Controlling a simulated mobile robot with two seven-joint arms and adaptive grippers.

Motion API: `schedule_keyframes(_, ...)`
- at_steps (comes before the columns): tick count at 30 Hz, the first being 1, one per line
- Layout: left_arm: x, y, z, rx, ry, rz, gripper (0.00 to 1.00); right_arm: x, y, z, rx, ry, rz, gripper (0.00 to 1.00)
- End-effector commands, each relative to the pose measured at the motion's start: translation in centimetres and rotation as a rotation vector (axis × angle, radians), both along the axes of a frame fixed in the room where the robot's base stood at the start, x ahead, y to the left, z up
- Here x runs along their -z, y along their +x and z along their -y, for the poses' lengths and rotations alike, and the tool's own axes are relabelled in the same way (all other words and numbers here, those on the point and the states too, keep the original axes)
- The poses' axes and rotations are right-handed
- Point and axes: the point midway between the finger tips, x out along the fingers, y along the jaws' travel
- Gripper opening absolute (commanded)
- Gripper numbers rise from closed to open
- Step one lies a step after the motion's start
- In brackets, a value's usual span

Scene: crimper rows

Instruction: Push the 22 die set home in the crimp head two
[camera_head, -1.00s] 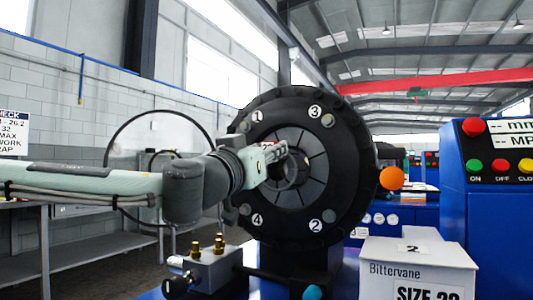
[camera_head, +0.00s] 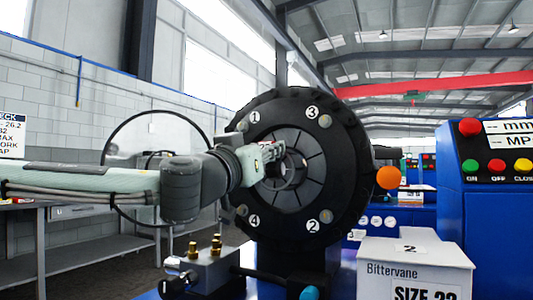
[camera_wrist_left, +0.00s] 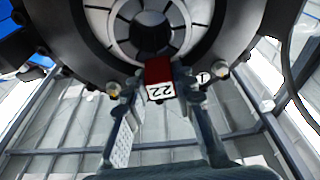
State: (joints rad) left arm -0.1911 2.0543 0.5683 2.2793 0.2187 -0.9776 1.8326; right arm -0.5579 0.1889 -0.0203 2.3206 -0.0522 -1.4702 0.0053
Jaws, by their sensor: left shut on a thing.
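The crimp head (camera_head: 336,175) is a large black ring with bolts and labels 1 to 4, around a ring of grey segments and a round central opening. My left gripper (camera_head: 287,158) is in front of this opening, at its upper left. In the left wrist view, the left gripper (camera_wrist_left: 160,82) is shut on the 22 die set (camera_wrist_left: 158,70), a dark red block with a white "22" label. The block is at the lower edge of the segment ring in that view; I cannot tell whether it touches. My right gripper is not in view.
A white box (camera_head: 415,262) marked "2" and "SIZE 22" stands at the lower right. A blue control panel (camera_head: 500,215) with coloured buttons is at the right edge. A valve block with brass fittings (camera_head: 216,250) is below my left arm. An orange ball knob (camera_head: 389,178) sticks out right of the head.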

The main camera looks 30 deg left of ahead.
Motion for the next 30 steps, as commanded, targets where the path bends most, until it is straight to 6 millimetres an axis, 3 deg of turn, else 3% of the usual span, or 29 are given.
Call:
schedule_keyframes(3, -0.76, -0.16, -0.01, -0.001, 0.003, 0.017, 0.00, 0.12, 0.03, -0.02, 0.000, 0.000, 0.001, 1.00)
schedule_keyframes(30, -0.67, -0.17, 0.03, -0.001, 0.004, 0.017, 0.00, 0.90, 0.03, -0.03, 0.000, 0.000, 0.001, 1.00)
